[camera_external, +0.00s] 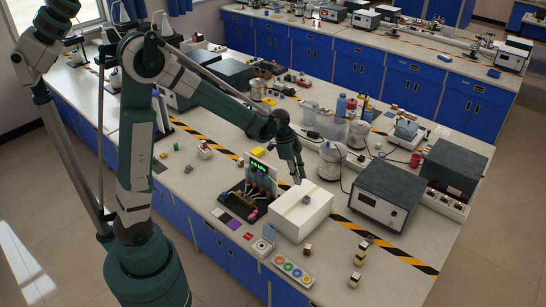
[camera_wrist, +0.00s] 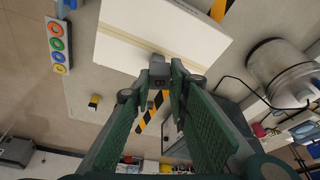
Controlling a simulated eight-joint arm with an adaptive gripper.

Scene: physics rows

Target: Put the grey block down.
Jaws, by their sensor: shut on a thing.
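The grey block (camera_external: 306,199) is a small dark cube over the white box (camera_external: 290,227) in the external view. In the wrist view the block (camera_wrist: 154,66) sits between the fingertips. My gripper (camera_external: 297,181) points down at the box's top and is shut on the block; the closed fingertips (camera_wrist: 163,76) also show in the wrist view. The white box (camera_wrist: 180,20) with a pale tape strip lies behind the block in the wrist view. I cannot tell whether the block touches the box's top.
A panel with several coloured rings (camera_external: 291,270) lies in front of the box. A board with a green display (camera_external: 258,170) stands left of it. A dark instrument (camera_external: 385,195) stands to the right. Small blocks lie near the front edge. Black-yellow tape (camera_external: 395,254) crosses the bench.

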